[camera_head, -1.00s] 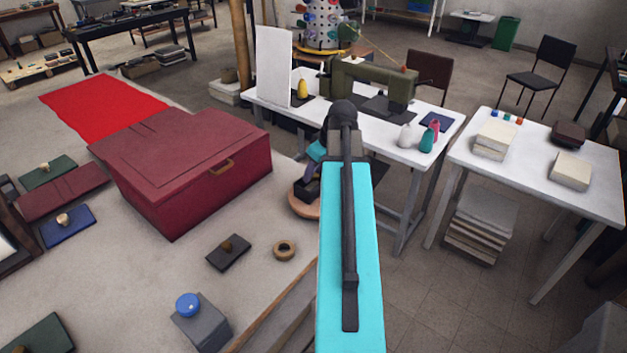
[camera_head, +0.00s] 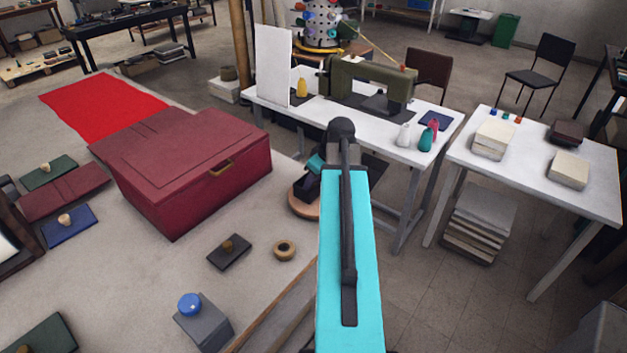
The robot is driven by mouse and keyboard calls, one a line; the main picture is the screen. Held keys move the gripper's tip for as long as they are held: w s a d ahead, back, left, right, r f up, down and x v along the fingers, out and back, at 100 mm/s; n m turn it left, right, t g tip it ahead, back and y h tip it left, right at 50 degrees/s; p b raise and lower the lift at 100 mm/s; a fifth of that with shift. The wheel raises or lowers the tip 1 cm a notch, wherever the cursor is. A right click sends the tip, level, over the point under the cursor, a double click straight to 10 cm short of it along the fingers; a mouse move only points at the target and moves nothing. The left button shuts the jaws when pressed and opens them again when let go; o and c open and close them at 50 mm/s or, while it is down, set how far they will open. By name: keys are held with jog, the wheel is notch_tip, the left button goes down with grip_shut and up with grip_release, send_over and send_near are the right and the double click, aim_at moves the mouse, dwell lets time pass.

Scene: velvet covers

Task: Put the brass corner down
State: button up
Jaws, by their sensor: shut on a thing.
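My gripper (camera_head: 307,187) shows as dark and teal parts just left of my cyan arm, beyond the red box's right side. It is over or at a round wooden disc (camera_head: 303,209) near the table edge; I cannot tell whether they touch. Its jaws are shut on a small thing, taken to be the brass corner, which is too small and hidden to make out. The dark red box (camera_head: 190,175) with a brass-coloured clasp (camera_head: 220,168) stands shut on the table to the left.
A sewing machine (camera_head: 365,80) stands on a white table behind. Bare table lies between these things.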

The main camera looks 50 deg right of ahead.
jog(key=shift+f, duration=0.3)
jog(key=o, duration=1.1)
jog(key=shift+s+r, duration=0.1)
jog(key=shift+r, duration=0.25)
jog(key=b+v, duration=0.3)
jog(key=v, duration=0.8)
jog(key=shift+r+b, duration=0.35)
jog(key=shift+b, duration=0.05)
jog(key=shift+s, duration=0.1)
